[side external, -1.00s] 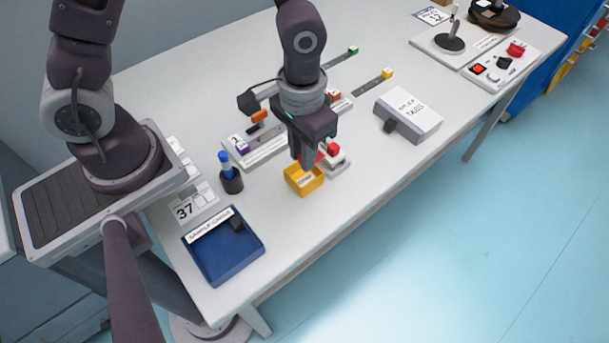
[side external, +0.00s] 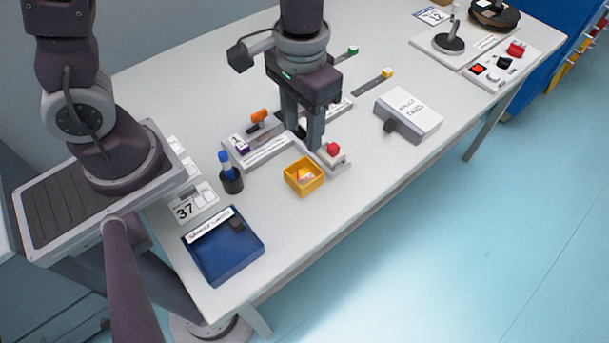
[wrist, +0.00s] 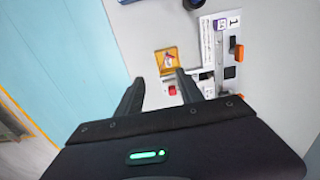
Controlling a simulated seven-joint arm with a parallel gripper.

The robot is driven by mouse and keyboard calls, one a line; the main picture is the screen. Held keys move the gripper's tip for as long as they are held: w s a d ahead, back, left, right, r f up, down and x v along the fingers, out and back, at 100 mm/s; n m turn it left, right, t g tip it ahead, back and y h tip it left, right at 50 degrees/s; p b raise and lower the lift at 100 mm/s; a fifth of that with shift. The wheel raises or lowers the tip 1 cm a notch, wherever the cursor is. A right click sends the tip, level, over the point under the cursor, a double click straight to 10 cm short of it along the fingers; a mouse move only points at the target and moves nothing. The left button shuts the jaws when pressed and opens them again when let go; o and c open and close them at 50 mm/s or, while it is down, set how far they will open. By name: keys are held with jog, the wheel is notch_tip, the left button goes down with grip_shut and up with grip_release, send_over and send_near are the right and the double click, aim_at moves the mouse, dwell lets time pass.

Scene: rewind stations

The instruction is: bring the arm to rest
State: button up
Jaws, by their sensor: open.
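My gripper (side external: 308,145) is open and empty, pointing down over the white station with the red button (side external: 333,149). In the wrist view its two fingers (wrist: 160,88) are spread apart with nothing between them. The yellow box (side external: 304,176) stands on the table just in front of the gripper, with a small orange and white item inside; it also shows in the wrist view (wrist: 168,62). The fingers partly hide the middle of the station. I cannot tell whether the fingertips touch it.
A holder with a blue-topped marker (side external: 229,172) and a blue tray (side external: 223,262) stand to the left. An orange handle (side external: 258,116) sits on the station behind.

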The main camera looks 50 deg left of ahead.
jog(key=s+a+r+t, duration=0.2)
jog(key=s+a+r, duration=0.2)
jog(key=r, duration=0.3)
jog(key=s+a+r+t, duration=0.3)
jog(key=s+a+r, duration=0.2)
jog(key=s+r, duration=0.2)
jog(key=shift+r+t, duration=0.3)
jog(key=shift+r, duration=0.35)
